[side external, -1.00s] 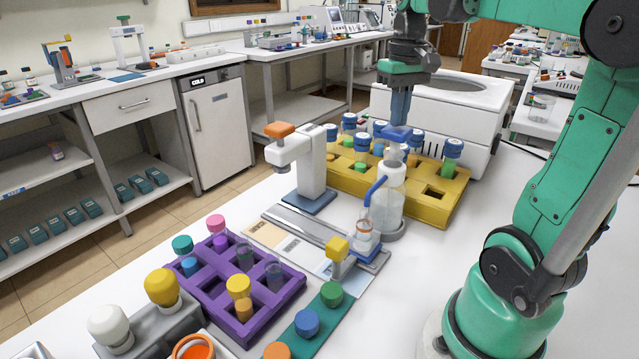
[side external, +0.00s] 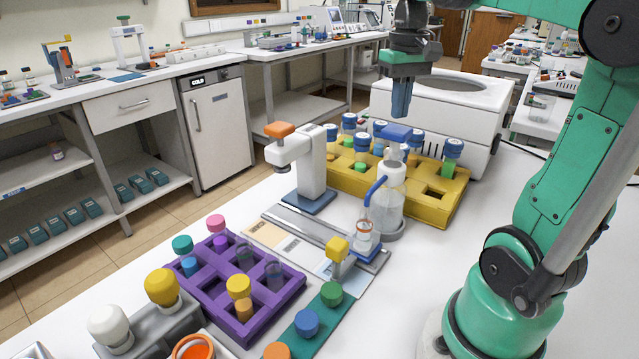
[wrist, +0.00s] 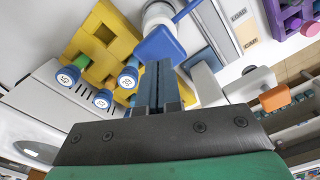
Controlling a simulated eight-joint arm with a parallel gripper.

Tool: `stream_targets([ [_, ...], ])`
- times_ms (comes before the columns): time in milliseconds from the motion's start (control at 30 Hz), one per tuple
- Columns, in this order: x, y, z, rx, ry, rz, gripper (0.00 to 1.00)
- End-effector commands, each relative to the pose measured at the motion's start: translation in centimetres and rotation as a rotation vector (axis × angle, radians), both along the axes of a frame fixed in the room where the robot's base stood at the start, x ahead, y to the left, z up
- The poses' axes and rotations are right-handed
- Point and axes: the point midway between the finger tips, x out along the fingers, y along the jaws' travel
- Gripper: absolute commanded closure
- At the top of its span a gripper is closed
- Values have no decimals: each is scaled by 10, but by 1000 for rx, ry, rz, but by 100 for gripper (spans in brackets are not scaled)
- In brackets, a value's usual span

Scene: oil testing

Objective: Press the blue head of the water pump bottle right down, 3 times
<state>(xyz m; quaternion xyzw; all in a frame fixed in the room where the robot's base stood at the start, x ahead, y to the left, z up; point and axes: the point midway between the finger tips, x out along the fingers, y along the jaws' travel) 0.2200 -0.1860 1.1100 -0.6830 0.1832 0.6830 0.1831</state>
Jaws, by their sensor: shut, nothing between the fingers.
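A blue curved spout (side external: 373,188) reaches left and down toward a small vial with an orange band (side external: 364,231). My gripper (side external: 401,113) is shut and empty, pointing down just above the head, with a small gap between them. In the wrist view the shut fingertips (wrist: 160,66) lie beside the blue head (wrist: 161,43), which partly covers the bottle below.
A yellow rack (side external: 385,186) with several blue-capped tubes stands behind the bottle. A white machine (side external: 440,110) stands behind that. A white device with an orange top (side external: 313,170) is to the left. A purple rack (side external: 265,312) is at the front left. Bench right of the bottle is clear.

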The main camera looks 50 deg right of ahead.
Motion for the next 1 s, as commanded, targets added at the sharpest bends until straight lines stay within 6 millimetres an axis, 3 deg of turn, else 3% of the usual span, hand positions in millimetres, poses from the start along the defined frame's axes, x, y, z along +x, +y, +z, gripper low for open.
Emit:
stream_targets([
  [1000,0,0,-41,0,0,0,100],
])
